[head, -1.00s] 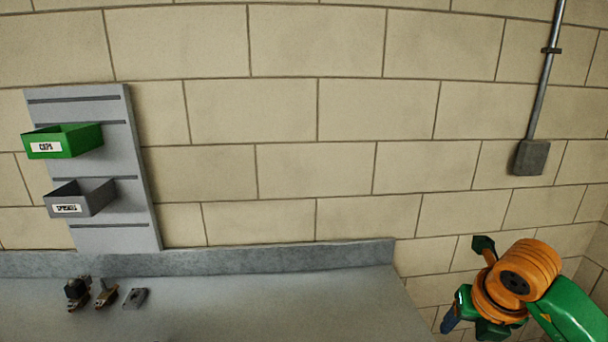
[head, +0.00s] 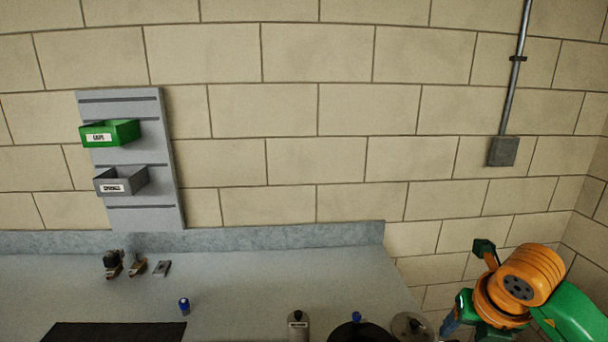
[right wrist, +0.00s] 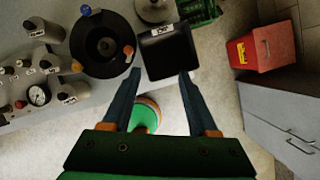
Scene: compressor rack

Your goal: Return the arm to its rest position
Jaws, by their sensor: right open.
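My right arm, orange and green, is at the lower right of the head view, in front of the wall and to the right of the bench. My right gripper (head: 450,328) points down there, with only part of its blue fingers visible. In the right wrist view my right gripper (right wrist: 160,78) has its two blue fingers spread apart with nothing held between them. A black labelled bin (right wrist: 168,52) shows just beyond the fingertips. My left gripper is not in view.
The grey bench (head: 240,285) holds a dark mat (head: 115,332), a small blue-topped part (head: 184,306) and several metal parts. A round black dish (right wrist: 103,45) and a gauge block (right wrist: 38,95) show by wrist.

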